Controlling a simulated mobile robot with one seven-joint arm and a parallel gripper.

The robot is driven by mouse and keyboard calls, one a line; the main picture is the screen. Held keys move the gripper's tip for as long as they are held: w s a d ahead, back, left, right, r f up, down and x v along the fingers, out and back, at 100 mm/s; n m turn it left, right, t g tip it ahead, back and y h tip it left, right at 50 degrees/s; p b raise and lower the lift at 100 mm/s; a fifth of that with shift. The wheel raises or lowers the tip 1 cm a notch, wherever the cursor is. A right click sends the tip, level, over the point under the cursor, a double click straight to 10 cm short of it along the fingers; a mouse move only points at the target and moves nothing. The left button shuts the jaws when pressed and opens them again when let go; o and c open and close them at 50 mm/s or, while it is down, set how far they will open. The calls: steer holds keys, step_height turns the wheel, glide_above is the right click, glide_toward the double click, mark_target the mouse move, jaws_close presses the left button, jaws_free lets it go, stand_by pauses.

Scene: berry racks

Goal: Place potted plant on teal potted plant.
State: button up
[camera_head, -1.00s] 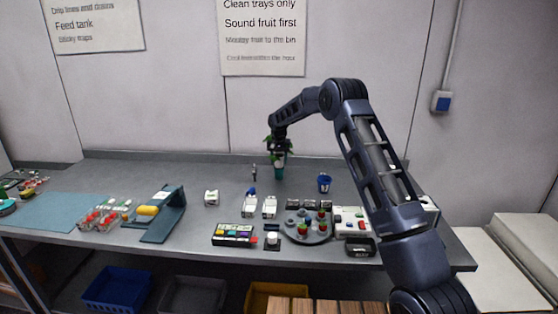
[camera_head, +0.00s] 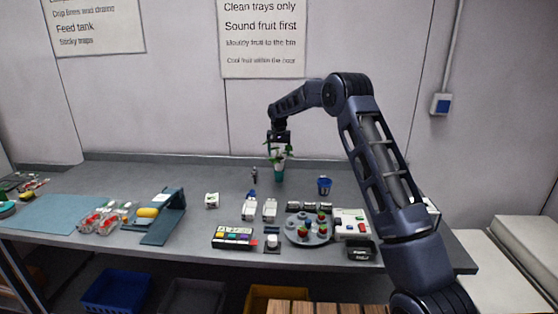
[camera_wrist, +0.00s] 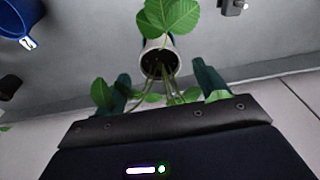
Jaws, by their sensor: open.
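The potted plant (camera_head: 279,164) has green leaves and a small white pot, and it stands upright at the back of the bench. Its white pot sits on or in a teal pot (camera_head: 279,176); how deep it sits is hard to tell. My gripper (camera_head: 279,147) is open just above the plant, around its upper leaves. In the wrist view, the white pot's rim (camera_wrist: 148,62) and dark soil show beyond the open fingers, with a teal edge behind. Stems and leaves reach back between the fingers, and the pot is clear of them.
A blue cup (camera_head: 324,186) stands to the right of the teal pot, and a small dark upright item (camera_head: 254,175) to its left. A round grey tray (camera_head: 291,236) with small fruit pieces lies nearer the front. The bench's back left is clear.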

mark_target(279, 159)
step_height(279, 159, up, 6)
steer(key=s, duration=0.1)
steer(key=s+d+r+t, duration=0.1)
steer(key=s+d+r, duration=0.8)
steer(key=s+d, duration=0.3)
steer(key=s+d+r, duration=1)
steer(key=s+d, duration=0.1)
steer(key=d, duration=0.1)
steer(key=s+d+t, duration=0.1)
steer(key=s+d, duration=0.3)
steer(key=s, duration=0.4)
steer(key=s+d, duration=0.5)
steer(key=s, duration=0.3)
steer(key=s+d+f, duration=0.2)
steer(key=s+f, duration=0.2)
steer(key=s, duration=0.5)
steer(key=s+d+f, duration=0.3)
steer(key=s+f, duration=0.1)
steer(key=s, duration=0.5)
steer(key=shift+t, duration=0.4)
